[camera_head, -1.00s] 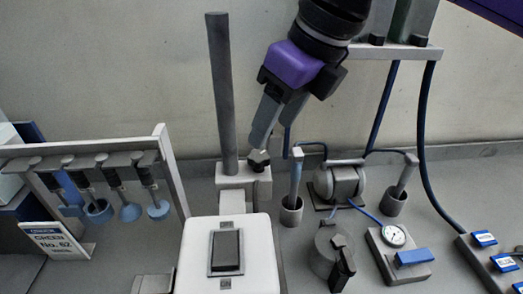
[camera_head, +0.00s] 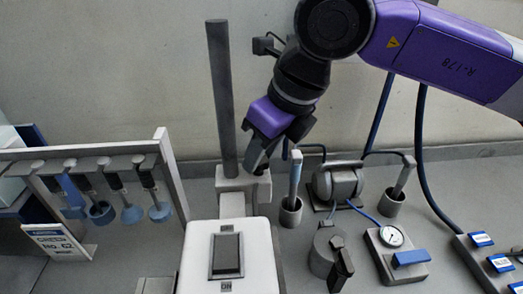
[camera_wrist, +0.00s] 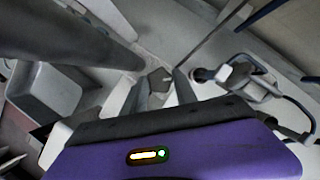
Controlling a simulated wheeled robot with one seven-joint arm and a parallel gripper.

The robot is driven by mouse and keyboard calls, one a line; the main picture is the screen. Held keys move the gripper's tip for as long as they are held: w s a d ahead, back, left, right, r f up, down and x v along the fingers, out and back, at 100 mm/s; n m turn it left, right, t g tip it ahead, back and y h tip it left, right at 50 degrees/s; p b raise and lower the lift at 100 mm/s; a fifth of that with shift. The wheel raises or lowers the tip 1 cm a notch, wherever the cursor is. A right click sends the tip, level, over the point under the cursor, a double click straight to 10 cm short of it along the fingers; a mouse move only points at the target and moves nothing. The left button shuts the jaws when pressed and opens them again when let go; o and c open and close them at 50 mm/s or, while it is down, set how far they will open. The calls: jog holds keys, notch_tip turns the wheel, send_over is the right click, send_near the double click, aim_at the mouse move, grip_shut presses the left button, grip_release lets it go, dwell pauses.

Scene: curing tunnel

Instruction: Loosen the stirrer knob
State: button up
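The stirrer stand has a dark upright post (camera_head: 222,100) on a light grey block (camera_head: 232,184), behind a white base with a dark switch (camera_head: 227,252). The stirrer knob (camera_wrist: 160,79) shows in the wrist view as a small dark grey many-sided piece on the block. In the head view my gripper hides it. My gripper (camera_head: 258,163) points down at the block's right side. In the wrist view its two fingers (camera_wrist: 160,92) stand apart, one on each side of the knob. I cannot tell whether they touch it.
A rack (camera_head: 90,152) with several hanging stirrers stands at left with a sign card (camera_head: 58,241). To the right are a holder with a blue-grey stick (camera_head: 291,208), a metal pump (camera_head: 338,181), a gauge (camera_head: 391,236) and a dark round pot (camera_head: 323,252).

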grip_shut()
jog(key=shift+n, duration=0.3)
jog(key=n+g+b, duration=0.1)
jog(key=n, duration=0.1)
jog(key=shift+w+d+n+y+b, duration=0.1)
jog(key=shift+n+y+b, duration=0.2)
jog(key=shift+b, duration=0.1)
jog(key=n+g, duration=0.1)
jog(key=n, duration=0.1)
jog(key=n+g, duration=0.1)
jog(key=n, duration=0.2)
jog(key=shift+w+y, duration=0.15)
jog(key=shift+y, duration=0.15)
jog(key=shift+n, duration=0.4)
jog(key=o, duration=0.7)
grip_release()
